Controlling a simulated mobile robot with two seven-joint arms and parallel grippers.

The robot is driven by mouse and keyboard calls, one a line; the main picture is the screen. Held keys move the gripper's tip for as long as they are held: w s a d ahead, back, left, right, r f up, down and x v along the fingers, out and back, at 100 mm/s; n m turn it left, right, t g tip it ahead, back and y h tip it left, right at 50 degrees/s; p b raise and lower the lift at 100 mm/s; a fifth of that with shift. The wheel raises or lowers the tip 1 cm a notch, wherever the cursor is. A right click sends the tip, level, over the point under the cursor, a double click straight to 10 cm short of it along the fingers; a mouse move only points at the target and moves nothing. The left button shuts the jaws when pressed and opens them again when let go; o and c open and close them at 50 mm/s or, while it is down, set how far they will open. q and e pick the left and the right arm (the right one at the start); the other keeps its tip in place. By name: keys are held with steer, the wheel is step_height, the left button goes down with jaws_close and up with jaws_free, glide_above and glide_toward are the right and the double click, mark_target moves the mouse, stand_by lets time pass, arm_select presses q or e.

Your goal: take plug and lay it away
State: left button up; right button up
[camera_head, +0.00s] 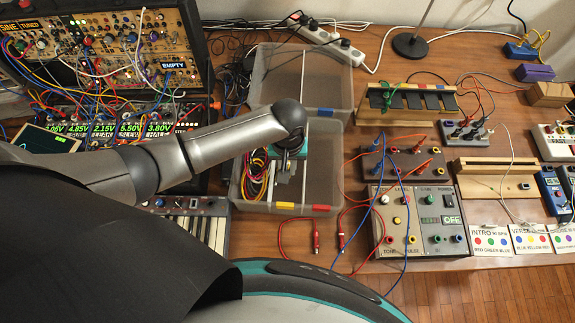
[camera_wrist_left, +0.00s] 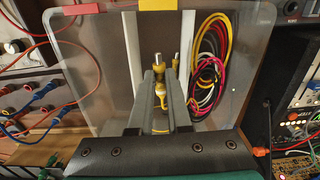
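My left gripper (camera_wrist_left: 161,72) reaches into the front clear bin (camera_head: 330,196), which also shows in the left wrist view (camera_wrist_left: 98,95). In the left wrist view, its two grey fingers are close together with a narrow gap. A yellow plug (camera_wrist_left: 157,62) with a metal tip shows at the fingertips, with yellow cable between the fingers. Whether the fingers grip it cannot be told. A second yellow plug (camera_wrist_left: 184,60) is just right of the fingers. In the head view the gripper (camera_head: 285,172) hides the plugs. Two red plugs (camera_head: 316,238) (camera_head: 341,238) lie on the table. My right gripper is not in view.
Coiled cables (camera_wrist_left: 212,60) lie in the bin beside the gripper. Another clear bin (camera_head: 335,75) stands behind. A patched synth rack (camera_head: 110,55) is left, and a control box (camera_head: 420,222) with cables is right. Loose red and blue cables cross the table before the bin.

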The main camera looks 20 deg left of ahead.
arm_select(q)
steer(key=o, duration=0.5)
steer(key=shift+o, duration=0.2)
steer(key=shift+r, duration=0.1)
step_height(320, 180, up, 15)
steer(key=p, duration=0.3)
stand_by(0.6)
